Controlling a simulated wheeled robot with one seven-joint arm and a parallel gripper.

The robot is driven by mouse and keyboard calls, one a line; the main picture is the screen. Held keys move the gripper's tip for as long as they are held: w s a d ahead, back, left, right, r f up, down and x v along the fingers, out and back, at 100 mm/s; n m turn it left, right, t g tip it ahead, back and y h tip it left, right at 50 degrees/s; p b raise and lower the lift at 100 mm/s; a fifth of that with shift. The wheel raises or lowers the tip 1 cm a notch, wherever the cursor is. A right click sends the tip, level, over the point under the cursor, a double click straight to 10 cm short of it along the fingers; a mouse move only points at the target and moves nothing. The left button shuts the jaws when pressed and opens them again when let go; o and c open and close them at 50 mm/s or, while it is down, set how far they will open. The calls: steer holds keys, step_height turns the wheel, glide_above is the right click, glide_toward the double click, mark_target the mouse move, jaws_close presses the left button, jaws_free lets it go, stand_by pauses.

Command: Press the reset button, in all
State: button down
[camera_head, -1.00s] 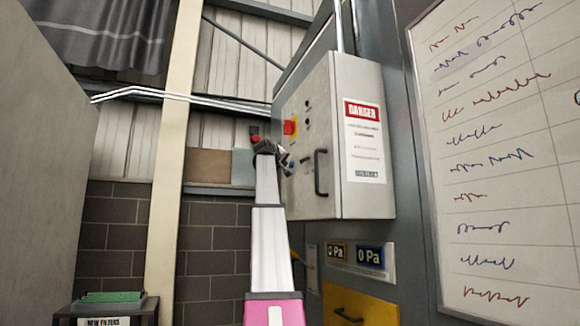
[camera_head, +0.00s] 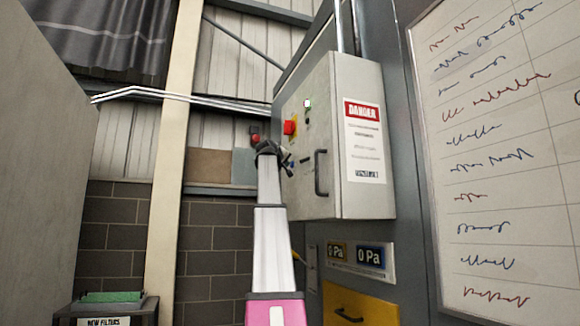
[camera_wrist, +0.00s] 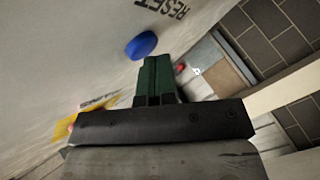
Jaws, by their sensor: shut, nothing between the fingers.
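The blue reset button (camera_wrist: 142,45) shows in the wrist view, on a pale panel beside the printed word RESET. My gripper's dark green fingers (camera_wrist: 157,62) are shut together and empty, with their tips just below and beside the button in that view. I cannot tell how large the gap to it is. In the head view my gripper (camera_head: 272,150) is at the left face of the grey control cabinet (camera_head: 330,75). The button is hard to make out there, close to the gripper.
The cabinet face carries a red knob (camera_head: 290,127), a lit lamp (camera_head: 307,104) and a dark handle (camera_head: 320,173). A danger sign (camera_head: 363,140) is on its front. A whiteboard (camera_head: 500,150) stands at right. A filter box (camera_head: 115,310) is at lower left.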

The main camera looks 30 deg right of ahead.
steer(key=shift+a, duration=0.15)
steer(key=shift+w+a, duration=0.2)
steer(key=shift+a, duration=0.5)
steer(key=shift+a, duration=0.15)
steer(key=a, duration=0.2)
steer(key=w+a, duration=0.1)
steer(key=a, duration=0.1)
steer(key=shift+w+a, duration=0.1)
steer(key=shift+a, duration=0.2)
stand_by(0.7)
